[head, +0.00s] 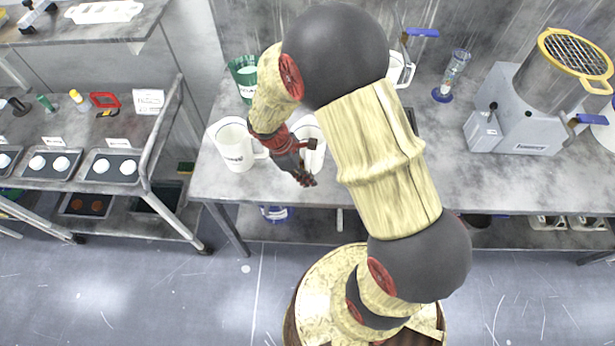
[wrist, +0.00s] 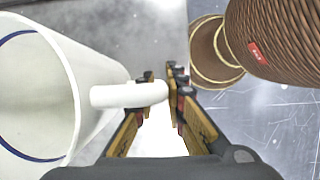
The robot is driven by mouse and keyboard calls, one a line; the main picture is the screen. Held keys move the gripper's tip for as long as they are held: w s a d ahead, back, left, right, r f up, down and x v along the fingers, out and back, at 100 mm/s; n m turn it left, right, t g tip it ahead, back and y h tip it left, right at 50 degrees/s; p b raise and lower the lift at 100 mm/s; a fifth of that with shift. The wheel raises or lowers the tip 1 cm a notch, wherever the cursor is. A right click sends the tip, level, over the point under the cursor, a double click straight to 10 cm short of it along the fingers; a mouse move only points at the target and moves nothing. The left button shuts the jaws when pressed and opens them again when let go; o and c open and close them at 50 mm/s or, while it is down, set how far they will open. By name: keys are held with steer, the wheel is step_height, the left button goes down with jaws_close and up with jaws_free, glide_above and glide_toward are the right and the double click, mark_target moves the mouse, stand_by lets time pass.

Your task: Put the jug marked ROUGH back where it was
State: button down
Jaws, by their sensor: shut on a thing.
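A white jug (head: 308,132) is at the front left of the bench, partly hidden behind my gripper (head: 303,172). In the wrist view, my gripper (wrist: 160,92) is shut on the handle (wrist: 120,95) of this white jug (wrist: 85,75), which has a blue line inside its open mouth. No label shows on it, and I cannot tell whether it touches the bench. A second white jug (head: 235,150) stands upright to its left, with dark lettering too small to read and its handle to the right. Another white jug (head: 397,72), behind my arm, is mostly hidden.
A green and white container (head: 245,78) stands behind the jugs. A clear cylinder on a blue base (head: 449,78) and a grey machine (head: 530,115) are farther right. The bench (head: 215,185) ends close in front of the jugs. A trolley (head: 150,165) stands at left.

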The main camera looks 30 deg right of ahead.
steer(key=shift+f, duration=0.15)
steer(key=c, duration=1.8)
jaws_free()
steer(key=p+v, duration=0.2)
steer(key=v, duration=1.1)
steer(key=s+a+r+m+t+y, duration=0.1)
steer(key=s+r+m+t, duration=0.1)
steer(key=s+r, duration=0.3)
steer(key=s+a+r+m+t+y, duration=0.1)
steer(key=s+r+m+t, duration=0.2)
steer(key=r, duration=0.6)
steer(key=s+a+r+m+t+y, duration=0.1)
steer(key=s+r+m+t, duration=0.2)
steer(key=s+r+m, duration=0.3)
steer(key=shift+s+a+r+y, duration=0.2)
steer(key=shift+s+r, duration=0.05)
steer(key=shift+r, duration=0.2)
steer(key=shift+s+a+r+y, duration=0.2)
steer(key=shift+s+r, duration=0.05)
steer(key=shift+r, duration=0.15)
